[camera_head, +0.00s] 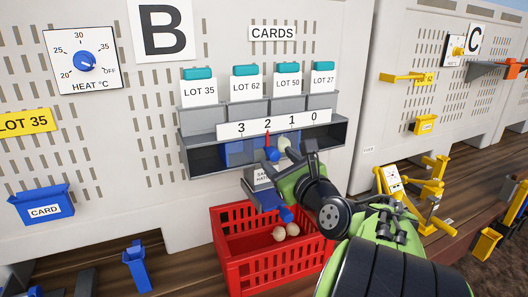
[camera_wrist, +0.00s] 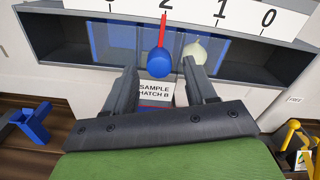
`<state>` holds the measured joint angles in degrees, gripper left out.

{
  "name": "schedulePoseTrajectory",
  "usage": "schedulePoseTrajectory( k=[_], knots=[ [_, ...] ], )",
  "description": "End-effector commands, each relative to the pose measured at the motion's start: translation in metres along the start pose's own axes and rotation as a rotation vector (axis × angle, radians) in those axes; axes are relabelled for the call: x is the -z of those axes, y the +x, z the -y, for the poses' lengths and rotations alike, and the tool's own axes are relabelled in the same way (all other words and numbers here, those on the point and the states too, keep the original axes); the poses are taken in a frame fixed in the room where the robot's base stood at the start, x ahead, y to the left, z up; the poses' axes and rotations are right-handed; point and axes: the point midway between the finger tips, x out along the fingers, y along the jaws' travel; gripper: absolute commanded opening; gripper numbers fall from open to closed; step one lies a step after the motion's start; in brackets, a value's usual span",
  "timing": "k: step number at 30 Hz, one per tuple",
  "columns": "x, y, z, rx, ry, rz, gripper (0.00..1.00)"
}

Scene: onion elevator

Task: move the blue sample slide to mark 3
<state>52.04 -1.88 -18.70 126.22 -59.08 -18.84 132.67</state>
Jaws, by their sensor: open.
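The blue sample slide shows as a round blue knob (camera_head: 272,154) with a red pointer, in front of a dark slot. The pointer stands at mark 2 on the white scale (camera_head: 303,119), which reads 3, 2, 1, 0 from left to right. In the wrist view the knob (camera_wrist: 158,64) appears in the gap between the fingertips, nearer the left one. My gripper (camera_wrist: 163,72) is open and empty; I cannot tell whether a finger touches the knob. In the head view my gripper (camera_head: 294,166) is just right of and below the knob, hiding part of the slot.
A pale onion (camera_wrist: 194,50) sits in the slot right of the knob. Below are the sample hatch B label (camera_wrist: 154,92) and a red crate (camera_head: 235,257) holding onions. Lot cards stand above the scale. Blue card box (camera_head: 42,204) at left, yellow fixtures (camera_head: 415,200) at right.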

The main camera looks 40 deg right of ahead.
Motion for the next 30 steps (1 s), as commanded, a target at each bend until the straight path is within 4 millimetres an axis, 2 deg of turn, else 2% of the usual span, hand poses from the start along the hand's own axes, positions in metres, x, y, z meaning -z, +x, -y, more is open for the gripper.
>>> schedulePoseTrajectory(
  k=[3, 6, 15, 26, 30],
  knots=[
    [-0.002, 0.023, -0.001, -0.004, 0.000, -0.001, 0.56],
    [-0.001, 0.033, -0.001, -0.003, 0.000, 0.000, 0.56],
    [0.000, 0.036, -0.001, -0.001, -0.001, 0.000, 0.54],
    [0.000, 0.036, -0.001, -0.002, 0.000, -0.001, 0.00],
    [0.001, 0.035, -0.001, -0.002, 0.000, -0.003, 0.00]
  ],
)
